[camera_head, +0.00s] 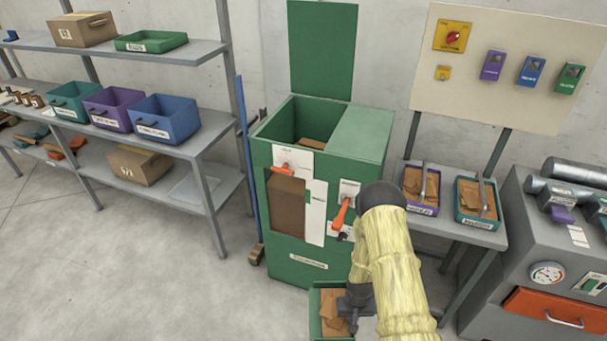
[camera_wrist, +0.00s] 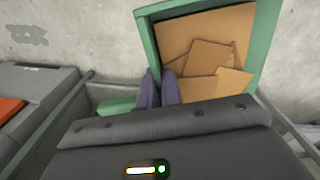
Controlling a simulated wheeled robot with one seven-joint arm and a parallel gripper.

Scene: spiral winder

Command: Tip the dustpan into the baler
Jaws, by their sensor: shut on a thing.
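The dustpan (camera_head: 314,300) is a green open tray with brown cardboard scraps in it, low in front of the baler in the head view. In the wrist view the dustpan (camera_wrist: 262,45) fills the top middle, its scraps lying inside. My gripper (camera_head: 345,306) is at the dustpan's right side; in the wrist view the purple fingers of my gripper (camera_wrist: 160,84) are shut on its green handle part (camera_wrist: 118,105). The baler (camera_head: 300,255) is a tall green box with its lid (camera_head: 322,50) standing up. Its open top shows brown cardboard inside. My arm hides part of its right side.
A shelf (camera_head: 205,140) with coloured bins stands at left. A blue-handled broom (camera_head: 245,150) leans beside the baler. At right, a table holds a purple tray (camera_head: 421,208) and a teal tray (camera_head: 464,218) of cardboard, beside a grey machine (camera_head: 500,285). The floor at left is clear.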

